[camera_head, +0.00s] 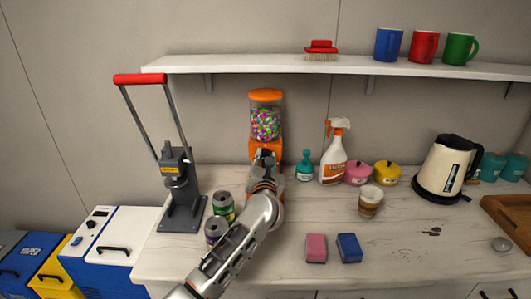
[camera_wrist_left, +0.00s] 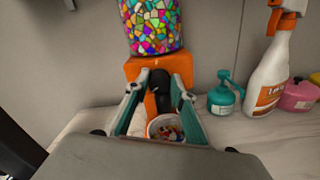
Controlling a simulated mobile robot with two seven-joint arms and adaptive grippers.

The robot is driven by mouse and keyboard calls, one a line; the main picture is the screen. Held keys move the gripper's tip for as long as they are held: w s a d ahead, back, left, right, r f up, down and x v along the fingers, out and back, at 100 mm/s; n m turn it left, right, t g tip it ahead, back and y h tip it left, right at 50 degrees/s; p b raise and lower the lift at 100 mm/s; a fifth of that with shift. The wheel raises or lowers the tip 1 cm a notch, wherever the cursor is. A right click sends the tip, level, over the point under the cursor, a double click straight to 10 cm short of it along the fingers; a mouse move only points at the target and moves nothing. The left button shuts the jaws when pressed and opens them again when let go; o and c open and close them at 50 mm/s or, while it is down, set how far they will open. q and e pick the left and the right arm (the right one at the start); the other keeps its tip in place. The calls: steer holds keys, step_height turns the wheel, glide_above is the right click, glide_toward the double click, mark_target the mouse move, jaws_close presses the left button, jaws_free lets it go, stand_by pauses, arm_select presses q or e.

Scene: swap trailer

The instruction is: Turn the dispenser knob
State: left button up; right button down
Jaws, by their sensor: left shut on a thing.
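The candy dispenser (camera_head: 266,96) stands against the back wall, with an orange lid and base and a clear globe of colourful candies. In the left wrist view its globe (camera_wrist_left: 153,25) and orange body (camera_wrist_left: 178,65) are straight ahead. The black knob (camera_wrist_left: 160,78) sits on the front of the body, between the fingers of my left gripper (camera_wrist_left: 160,92). My left gripper (camera_head: 264,160) is shut on the knob. A small cup with candies (camera_wrist_left: 165,128) shows below the knob. My arm hides the dispenser's lower part in the head view. My right gripper is not in view.
Two cans (camera_head: 223,205) stand close to my left arm, beside a lever press (camera_head: 180,190). A teal bottle (camera_head: 305,168) and a spray bottle (camera_head: 333,160) stand right of the dispenser. Pink and blue sponges (camera_head: 348,248) lie in front. A shelf (camera_head: 280,64) runs above.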

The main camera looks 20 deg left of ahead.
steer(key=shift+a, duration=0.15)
arm_select(q)
steer(key=o, duration=1)
steer(key=shift+o, duration=0.5)
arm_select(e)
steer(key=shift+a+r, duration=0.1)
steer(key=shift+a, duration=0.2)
arm_select(q)
steer(key=v, duration=1.2)
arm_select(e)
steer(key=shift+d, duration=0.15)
